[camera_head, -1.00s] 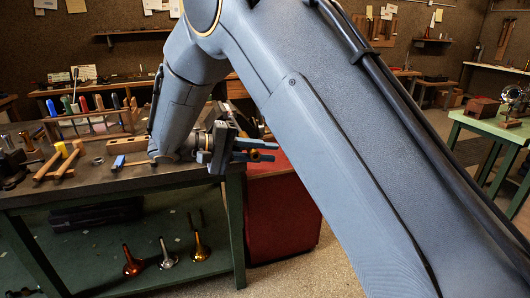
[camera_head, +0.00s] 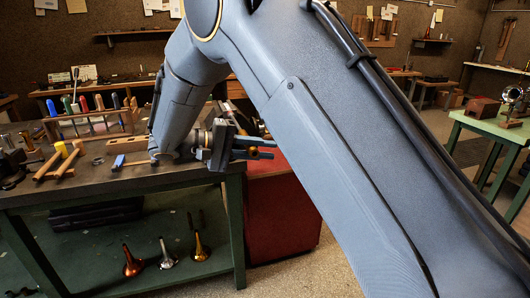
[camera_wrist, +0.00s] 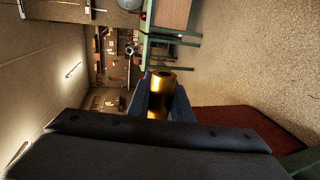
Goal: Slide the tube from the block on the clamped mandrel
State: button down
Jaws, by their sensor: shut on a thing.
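My gripper (camera_head: 258,148) is in the head view, just off the right end of the bench, its fingers pointing right. In the wrist view my gripper (camera_wrist: 168,98) is shut on a brass tube (camera_wrist: 161,92). The tube's open end faces up in that picture and its bore looks empty. In the head view the tube is barely discernible between the fingers. A small wooden block (camera_head: 128,146) lies on the bench left of my wrist. I cannot make out the clamped mandrel in either view; my arm covers much of the head view.
The dark-topped bench (camera_head: 100,182) carries a tool rack (camera_head: 92,124), wooden pieces and a blue-ended tool (camera_head: 119,161). A red cabinet (camera_head: 282,212) stands below and beyond my gripper. A green table (camera_head: 490,124) with a horn stands at right, with open floor before it.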

jog(key=shift+w+a+b, duration=0.2)
jog(key=shift+w+b, duration=0.1)
jog(key=shift+w, duration=0.45)
jog(key=shift+w+a+b, duration=0.2)
jog(key=shift+w+b, duration=0.05)
jog(key=shift+w, duration=0.45)
dwell(0.6)
jog(key=w+a+b, duration=0.3)
jog(key=w+b, duration=0.3)
jog(key=w, duration=0.5)
jog(key=shift+w+a, duration=0.15)
jog(key=shift+w, duration=0.15)
jog(key=c, duration=1.5)
grip_release()
dwell(0.3)
jog(key=b+v, duration=0.2)
jog(key=v, duration=0.6)
